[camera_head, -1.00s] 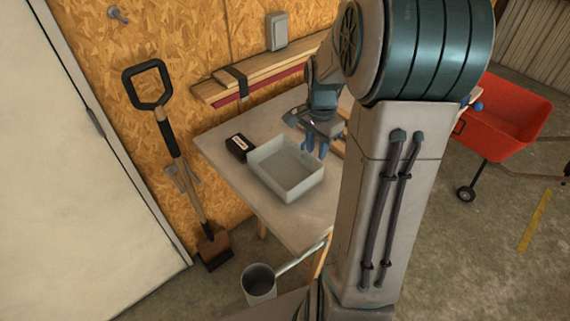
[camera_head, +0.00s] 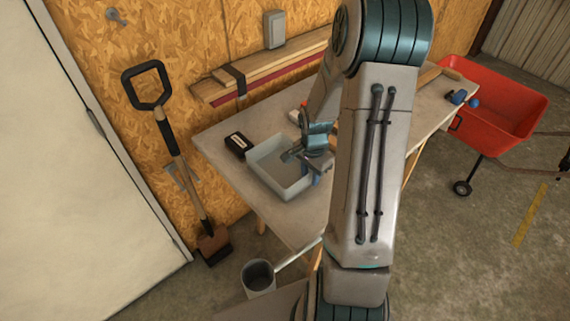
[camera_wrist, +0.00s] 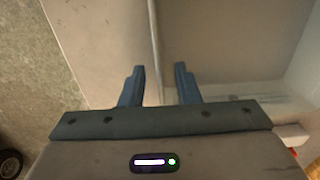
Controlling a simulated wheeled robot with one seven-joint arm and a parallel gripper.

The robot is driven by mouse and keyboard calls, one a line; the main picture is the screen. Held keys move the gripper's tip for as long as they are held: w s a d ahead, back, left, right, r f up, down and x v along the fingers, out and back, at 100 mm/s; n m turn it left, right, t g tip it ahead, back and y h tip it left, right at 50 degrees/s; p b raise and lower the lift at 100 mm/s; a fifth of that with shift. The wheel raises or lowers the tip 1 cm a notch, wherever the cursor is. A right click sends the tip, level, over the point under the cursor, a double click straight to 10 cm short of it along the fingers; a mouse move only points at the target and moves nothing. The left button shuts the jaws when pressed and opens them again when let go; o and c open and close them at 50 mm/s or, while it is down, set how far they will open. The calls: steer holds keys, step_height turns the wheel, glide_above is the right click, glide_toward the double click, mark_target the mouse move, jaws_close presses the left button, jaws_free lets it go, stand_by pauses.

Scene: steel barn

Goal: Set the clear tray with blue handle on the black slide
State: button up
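A pale, whitish open tray (camera_head: 262,178) sits on the workbench; I see no blue handle on it. A small black box with a white label (camera_head: 236,144) lies behind its left corner; I cannot make out a black slide. My gripper (camera_head: 312,178) is at the tray's right side, its blue fingers partly hidden by my arm. In the wrist view, my gripper (camera_wrist: 160,84) is open. The thin edge of the tray wall (camera_wrist: 152,45) runs between the fingertips, with a gap on each side. The tray's inside is on the right.
The workbench (camera_head: 225,165) stands along the chipboard wall. Small blue and dark items (camera_head: 460,98) lie at its far right end. A red cart (camera_head: 500,105) is beyond that end. A grey bucket (camera_head: 258,277) and a shovel (camera_head: 180,160) stand to the left.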

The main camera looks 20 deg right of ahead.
steer(key=shift+f, duration=0.25)
jaws_close()
steer(key=shift+r, duration=0.1)
steer(key=shift+w+r, duration=0.1)
steer(key=shift+r, duration=0.3)
step_height(320, 180, up, 4)
steer(key=shift+d+f+b, duration=0.15)
steer(key=shift+f+b, duration=0.1)
steer(key=shift+b, duration=0.4)
steer(key=s+d+r+b, duration=0.1)
steer(key=s+d+r, duration=0.5)
steer(key=s, duration=0.4)
steer(key=shift+r+b, duration=0.3)
steer(key=shift+b, duration=0.05)
